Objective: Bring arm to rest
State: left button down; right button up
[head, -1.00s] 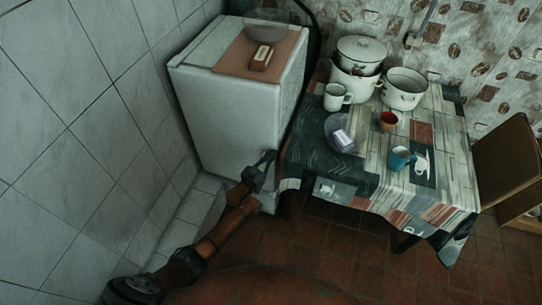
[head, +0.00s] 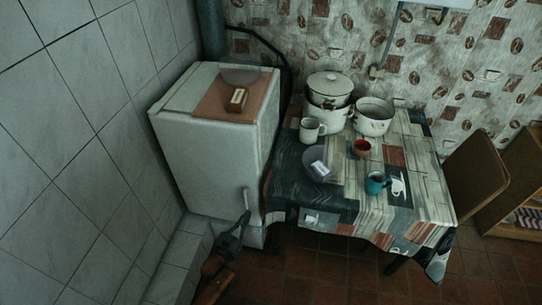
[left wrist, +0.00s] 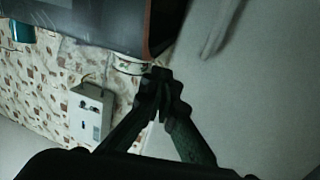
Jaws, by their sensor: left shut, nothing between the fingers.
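My left gripper (head: 243,219) is shut and empty in the head view, low in front of the white fridge (head: 205,150), near its handle. Its arm comes up from the bottom edge. In the left wrist view the gripper's dark fingers (left wrist: 161,76) meet at their tips with nothing between them. My right gripper is in neither view.
A cloth-covered table (head: 345,200) stands right of the fridge. A chair (head: 474,177) stands at right.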

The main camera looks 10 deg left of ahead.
pick_arm(q)
jog(key=s+a+f+g+y, duration=0.1)
jog(key=s+a+f+g, duration=0.2)
jog(key=s+f, duration=0.65)
jog(key=s+a+f+g+y, duration=0.1)
jog(key=s+a+f+g, duration=0.15)
jog(key=s+f, duration=0.7)
jog(key=s+a+f+g+y, duration=0.1)
jog(key=s+a+f+g, duration=0.35)
jog(key=f, duration=0.85)
jog(key=s+f+g, duration=0.2)
jog(key=s+f, duration=0.2)
jog(key=s, duration=0.9)
jog(key=s+a+f+n+g+y, duration=0.1)
jog(key=s+f, duration=0.3)
jog(key=s, duration=0.8)
jog(key=s+f+g, duration=0.3)
jog(key=s+f, duration=0.1)
jog(key=s, duration=0.9)
jog(key=shift+s+a+f+n+g+y, duration=0.2)
jog(key=shift+s+a+n+g+y, duration=0.1)
jog(key=shift+s+g+y, duration=0.1)
